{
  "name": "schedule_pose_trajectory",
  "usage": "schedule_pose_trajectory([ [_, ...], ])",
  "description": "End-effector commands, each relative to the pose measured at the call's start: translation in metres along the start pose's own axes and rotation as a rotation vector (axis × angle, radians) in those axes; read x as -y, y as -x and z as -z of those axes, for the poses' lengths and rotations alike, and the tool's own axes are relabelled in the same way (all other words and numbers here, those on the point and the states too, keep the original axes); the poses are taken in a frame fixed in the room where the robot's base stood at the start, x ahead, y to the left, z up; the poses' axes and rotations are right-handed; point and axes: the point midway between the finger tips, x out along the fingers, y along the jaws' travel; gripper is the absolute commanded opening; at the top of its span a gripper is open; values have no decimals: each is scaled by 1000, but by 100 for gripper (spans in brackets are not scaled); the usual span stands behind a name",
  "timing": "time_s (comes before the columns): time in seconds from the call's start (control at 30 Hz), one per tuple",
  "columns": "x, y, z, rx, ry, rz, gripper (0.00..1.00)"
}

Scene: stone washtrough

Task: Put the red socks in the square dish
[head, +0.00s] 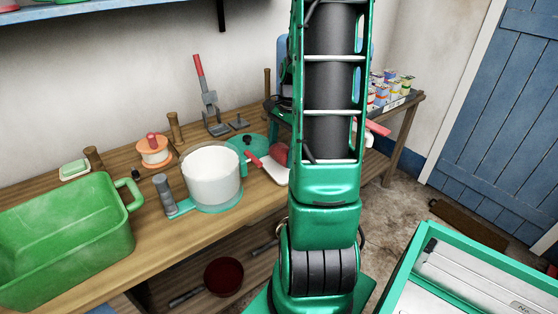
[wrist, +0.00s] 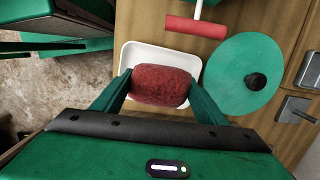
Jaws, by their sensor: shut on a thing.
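The red socks (wrist: 160,88), a rounded, speckled dark red bundle, are between the two green fingers of my gripper (wrist: 161,84) in the wrist view. The gripper is shut on them. The white square dish (wrist: 131,52) lies behind and under the bundle in that view, its far rim and left corner showing and the rest covered. I cannot tell whether the socks touch the dish floor. In the head view the red socks (head: 281,151) and the dish (head: 271,171) show just left of my arm, which hides the gripper.
A red roller (wrist: 195,27) lies close beside the dish. A green round lid (wrist: 243,74) with a black knob is to its right. A white pot (head: 211,177) and a green basin (head: 65,240) stand farther left on the wooden bench. Cans (head: 393,84) stand at the back right.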

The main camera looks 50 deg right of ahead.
Motion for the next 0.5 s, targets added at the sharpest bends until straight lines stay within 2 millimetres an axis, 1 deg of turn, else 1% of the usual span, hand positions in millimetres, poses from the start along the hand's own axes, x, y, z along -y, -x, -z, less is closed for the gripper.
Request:
schedule_pose_trajectory([
  [0.1, -1, -16, 2, 3, 0, -4, 42],
  [0.23, -1, -31, 3, 2, 0, -4, 42],
  [0.5, 0, -32, 4, 1, 1, -1, 42],
])
